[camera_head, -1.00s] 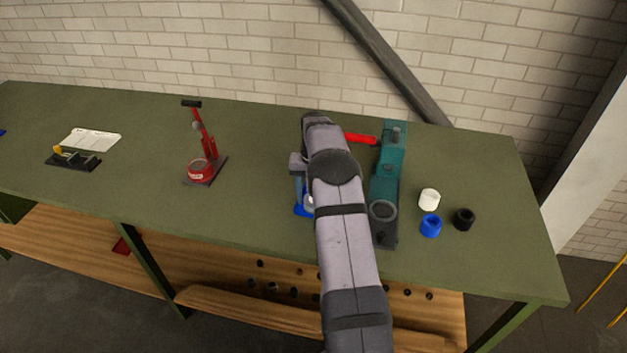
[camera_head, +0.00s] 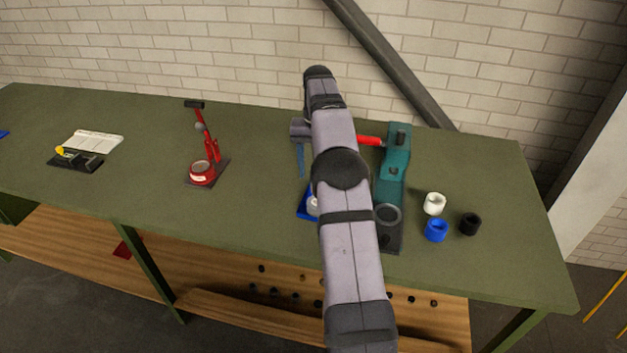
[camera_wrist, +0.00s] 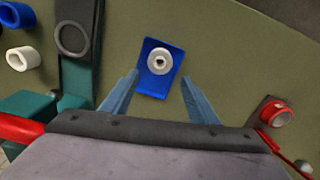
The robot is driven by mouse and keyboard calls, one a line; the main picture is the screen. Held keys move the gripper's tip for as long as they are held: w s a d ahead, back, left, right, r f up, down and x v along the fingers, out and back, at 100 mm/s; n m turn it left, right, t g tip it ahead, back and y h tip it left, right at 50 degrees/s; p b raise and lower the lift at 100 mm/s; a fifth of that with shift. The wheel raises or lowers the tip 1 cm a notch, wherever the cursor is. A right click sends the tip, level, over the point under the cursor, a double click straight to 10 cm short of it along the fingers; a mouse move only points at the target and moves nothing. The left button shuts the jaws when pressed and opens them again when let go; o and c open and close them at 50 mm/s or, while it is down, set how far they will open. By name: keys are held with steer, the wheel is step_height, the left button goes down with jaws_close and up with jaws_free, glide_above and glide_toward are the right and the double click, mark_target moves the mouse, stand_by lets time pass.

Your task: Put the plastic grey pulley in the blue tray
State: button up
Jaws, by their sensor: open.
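The blue tray (camera_wrist: 153,87) lies flat on the bench near the middle of the wrist view. The light grey pulley (camera_wrist: 159,61) rests in it, with its hole facing up and blue tray floor showing around it. My gripper (camera_wrist: 161,79) is open and empty, its two blue-grey fingers apart, above and away from the pulley. In the head view, part of the tray (camera_head: 303,206) and a bit of the pulley (camera_head: 312,206) show at the left edge of my arm, which hides the rest. One finger of my gripper (camera_head: 300,160) shows higher up.
A teal machine (camera_head: 397,165) with a red handle stands right of my arm. White (camera_head: 434,203), blue (camera_head: 436,230) and black (camera_head: 469,223) rings lie beyond it. A red stand (camera_head: 202,172) is left of the tray, with clear bench between.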

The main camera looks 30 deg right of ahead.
steer(key=shift+a, duration=0.1)
steer(key=s+a+n, duration=0.2)
steer(key=s+a, duration=0.3)
steer(key=a, duration=0.3)
steer(key=s+a+n, duration=0.2)
steer(key=s+a, duration=0.3)
steer(key=a, duration=0.3)
steer(key=s+a+f+n, duration=0.1)
steer(key=s+a+f, duration=0.2)
steer(key=s, duration=0.6)
steer(key=s+a+f+n, duration=0.2)
steer(key=s+a, duration=0.3)
steer(key=s, duration=0.5)
steer(key=shift+a+f, duration=0.35)
steer(key=shift+f, duration=0.2)
steer(key=shift+s, duration=0.1)
